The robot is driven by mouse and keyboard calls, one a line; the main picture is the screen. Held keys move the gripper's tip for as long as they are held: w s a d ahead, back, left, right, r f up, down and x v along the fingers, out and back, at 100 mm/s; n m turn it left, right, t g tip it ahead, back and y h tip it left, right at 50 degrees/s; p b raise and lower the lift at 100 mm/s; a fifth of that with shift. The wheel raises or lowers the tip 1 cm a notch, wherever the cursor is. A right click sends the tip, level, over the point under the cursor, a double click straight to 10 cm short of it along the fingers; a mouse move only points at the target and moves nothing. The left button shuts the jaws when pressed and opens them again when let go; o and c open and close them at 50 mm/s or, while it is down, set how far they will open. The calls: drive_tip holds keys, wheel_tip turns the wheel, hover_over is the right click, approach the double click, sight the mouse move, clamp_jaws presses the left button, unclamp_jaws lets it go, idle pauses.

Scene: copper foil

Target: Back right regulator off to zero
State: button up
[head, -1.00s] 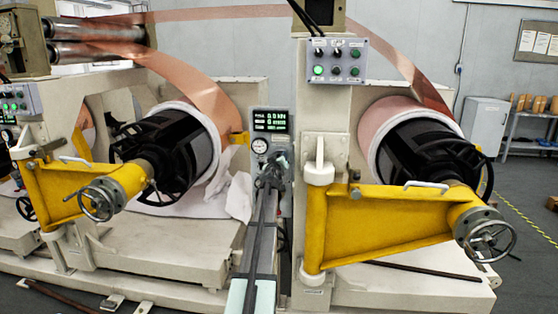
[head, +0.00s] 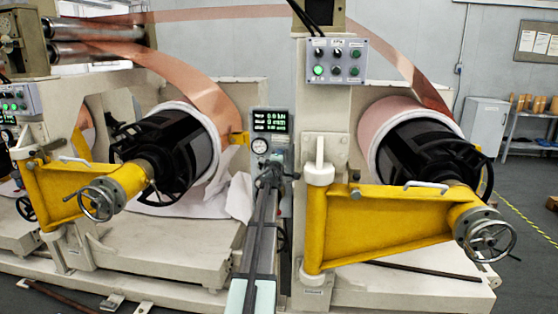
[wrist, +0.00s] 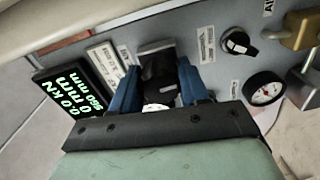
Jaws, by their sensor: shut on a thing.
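My gripper (wrist: 165,95) is shut on a black regulator knob (wrist: 158,80) on the grey panel, with one blue finger on each side of it. In the head view, my gripper (head: 268,178) is at the small control panel between the two reels and hides the knob. A round white pressure gauge (wrist: 265,89) is on the same panel, and it also shows in the head view (head: 260,146). Its needle is too small to read surely. The green-lit display (wrist: 72,103) shows 0.0 kN on one line.
A black selector switch (wrist: 238,43) and a brass-coloured padlock (wrist: 295,30) are close to the knob on the panel. Yellow swing arms (head: 390,225) (head: 80,190) stand on both sides. Copper foil (head: 215,95) runs overhead from the reels.

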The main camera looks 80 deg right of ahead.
drive_tip(key=n, duration=1.1)
drive_tip(key=shift+n, duration=0.4)
drive_tip(key=n, duration=1.1)
drive_tip(key=shift+n, duration=0.4)
drive_tip(key=o, duration=1)
drive_tip(key=shift+o, duration=0.2)
drive_tip(key=shift+a, duration=0.15)
